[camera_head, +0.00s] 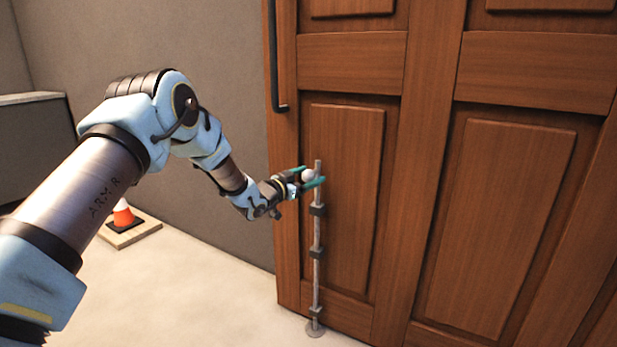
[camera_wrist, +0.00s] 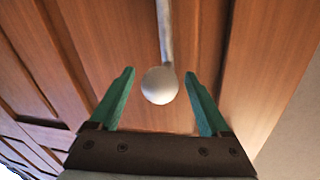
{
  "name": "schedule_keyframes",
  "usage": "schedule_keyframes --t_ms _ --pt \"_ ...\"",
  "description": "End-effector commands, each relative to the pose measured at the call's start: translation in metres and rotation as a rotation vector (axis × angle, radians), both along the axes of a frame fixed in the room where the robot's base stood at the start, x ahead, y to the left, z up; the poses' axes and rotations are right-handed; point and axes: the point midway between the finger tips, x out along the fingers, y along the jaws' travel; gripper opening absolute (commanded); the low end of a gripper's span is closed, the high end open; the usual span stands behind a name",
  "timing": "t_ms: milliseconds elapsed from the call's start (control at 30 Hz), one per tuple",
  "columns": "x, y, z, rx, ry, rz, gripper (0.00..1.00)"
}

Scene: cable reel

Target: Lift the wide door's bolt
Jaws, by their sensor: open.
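The wide door (camera_head: 432,170) is brown panelled wood. Its bolt (camera_head: 316,233) is a thin grey upright rod on the door's left part, running through several dark brackets down to a round plate (camera_head: 315,328) on the floor. A pale round knob (camera_head: 308,175) sits near the rod's top. My gripper (camera_head: 308,178) is at the knob, with its teal fingers open on either side. In the wrist view the knob (camera_wrist: 160,85) lies between the two fingertips (camera_wrist: 160,74), with gaps on both sides, and the rod (camera_wrist: 165,32) runs up from it.
A dark vertical handle (camera_head: 276,60) is on the door's left edge above my gripper. A grey wall (camera_head: 190,60) stands left of the door. An orange and white cone (camera_head: 123,213) stands on a flat board at the left. The pale floor (camera_head: 200,290) before the door is clear.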

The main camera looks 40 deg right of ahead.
Motion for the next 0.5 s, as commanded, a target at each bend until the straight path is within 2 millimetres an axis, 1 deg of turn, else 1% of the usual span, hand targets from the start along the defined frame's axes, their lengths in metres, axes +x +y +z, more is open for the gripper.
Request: schedule_keyframes --t_ms 100,500 --pt "-0.0001 0.0002 -0.0001 0.0 0.0 0.0 0.81" --pt "-0.0002 0.0004 -0.0001 0.0 0.0 0.0 0.35"
